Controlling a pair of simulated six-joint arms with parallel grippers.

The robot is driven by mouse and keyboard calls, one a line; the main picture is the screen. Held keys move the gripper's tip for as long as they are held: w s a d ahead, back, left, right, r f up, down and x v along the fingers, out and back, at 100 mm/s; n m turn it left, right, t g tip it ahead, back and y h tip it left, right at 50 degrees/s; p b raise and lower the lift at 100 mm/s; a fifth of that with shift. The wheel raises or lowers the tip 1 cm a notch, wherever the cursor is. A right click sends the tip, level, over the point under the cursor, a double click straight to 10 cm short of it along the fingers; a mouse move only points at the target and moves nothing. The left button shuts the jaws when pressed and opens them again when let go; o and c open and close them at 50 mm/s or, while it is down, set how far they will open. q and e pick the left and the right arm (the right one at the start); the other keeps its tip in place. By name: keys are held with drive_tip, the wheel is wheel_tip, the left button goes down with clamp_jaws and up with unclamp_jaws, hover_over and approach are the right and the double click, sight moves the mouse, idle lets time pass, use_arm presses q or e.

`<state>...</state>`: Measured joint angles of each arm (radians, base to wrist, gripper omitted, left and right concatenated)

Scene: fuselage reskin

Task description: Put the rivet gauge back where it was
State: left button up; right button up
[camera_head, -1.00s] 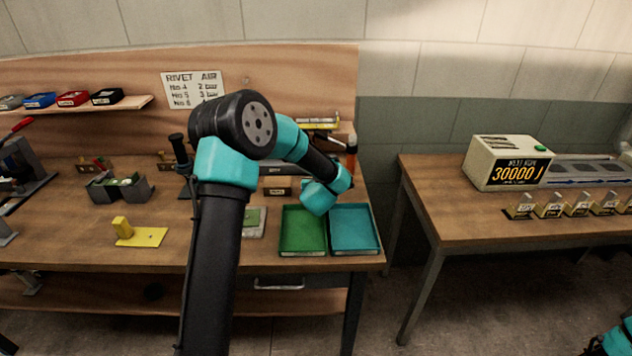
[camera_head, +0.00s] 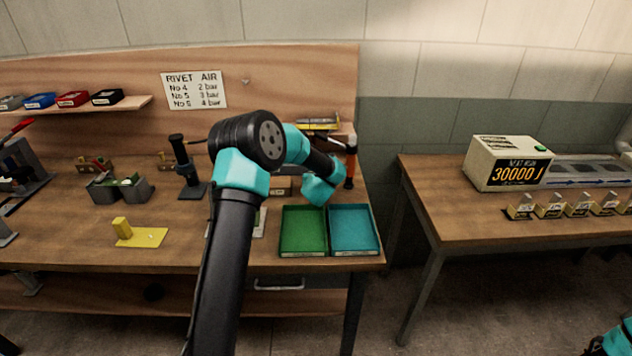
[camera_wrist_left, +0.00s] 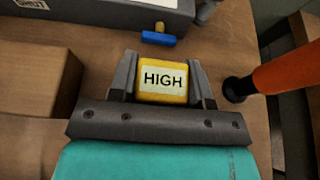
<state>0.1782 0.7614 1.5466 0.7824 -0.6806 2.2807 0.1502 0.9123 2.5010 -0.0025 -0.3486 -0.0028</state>
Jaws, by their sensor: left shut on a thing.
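My left gripper (camera_wrist_left: 163,88) is shut on a yellow block labelled HIGH (camera_wrist_left: 162,80), seen in the left wrist view between its two dark fingers. I cannot tell for certain whether this block is the rivet gauge. In the head view my left wrist is over the back right of the wooden bench, behind the trays, and hides the fingers and block. A yellow plate with an upright yellow post (camera_head: 140,235) lies on the bench at the left. My right gripper is out of view; only a bit of my right arm shows at the bottom right corner.
A green tray (camera_head: 303,231) and a blue tray (camera_head: 354,230) stand at the bench's front right. An orange-handled tool (camera_wrist_left: 288,72) is close to the right of the gripper. A small blue item (camera_wrist_left: 158,38) lies ahead; a brown box (camera_wrist_left: 38,78) is at left.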

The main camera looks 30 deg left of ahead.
use_arm(q)
drive_tip(key=shift+f, duration=0.75)
drive_tip(key=shift+f, duration=0.15)
drive_tip(key=o, duration=1)
drive_tip(key=v, duration=1.2)
